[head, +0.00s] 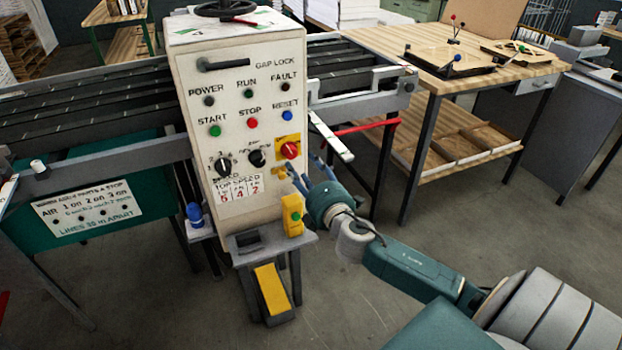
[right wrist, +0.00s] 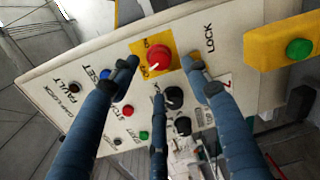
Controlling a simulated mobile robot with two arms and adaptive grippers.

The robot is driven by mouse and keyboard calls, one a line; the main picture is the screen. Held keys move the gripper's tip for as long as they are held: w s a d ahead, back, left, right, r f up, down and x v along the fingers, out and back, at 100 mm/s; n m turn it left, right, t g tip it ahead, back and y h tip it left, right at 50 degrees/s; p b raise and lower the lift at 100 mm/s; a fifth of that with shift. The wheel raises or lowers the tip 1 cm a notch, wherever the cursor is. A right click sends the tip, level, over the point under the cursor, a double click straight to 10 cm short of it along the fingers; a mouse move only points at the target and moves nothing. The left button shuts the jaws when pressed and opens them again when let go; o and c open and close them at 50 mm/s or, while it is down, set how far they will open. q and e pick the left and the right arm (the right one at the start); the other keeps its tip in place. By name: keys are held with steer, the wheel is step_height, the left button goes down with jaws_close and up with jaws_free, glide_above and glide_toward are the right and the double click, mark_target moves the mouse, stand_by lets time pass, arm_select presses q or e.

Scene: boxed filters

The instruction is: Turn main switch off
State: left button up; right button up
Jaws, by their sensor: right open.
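The main switch (head: 289,150) is a red rotary knob on a yellow plate at the right edge of the cream control panel (head: 235,110). In the right wrist view the red knob (right wrist: 158,55) stands between the tips of my fingers, apart from them as far as I can see. My right gripper (head: 296,172) is just below the switch in the head view. It also shows in the right wrist view (right wrist: 160,75) with its fingers spread and nothing held. My left gripper is not in view.
Black knobs (head: 256,158), a red stop button (head: 252,123) and a blue reset button (head: 287,116) are close to the switch. A yellow box with a green button (head: 293,216) sits below. A conveyor (head: 90,95) runs behind the panel; a wooden workbench (head: 445,60) stands right.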

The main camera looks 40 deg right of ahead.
steer(key=v, duration=0.5)
steer(key=shift+s, duration=0.15)
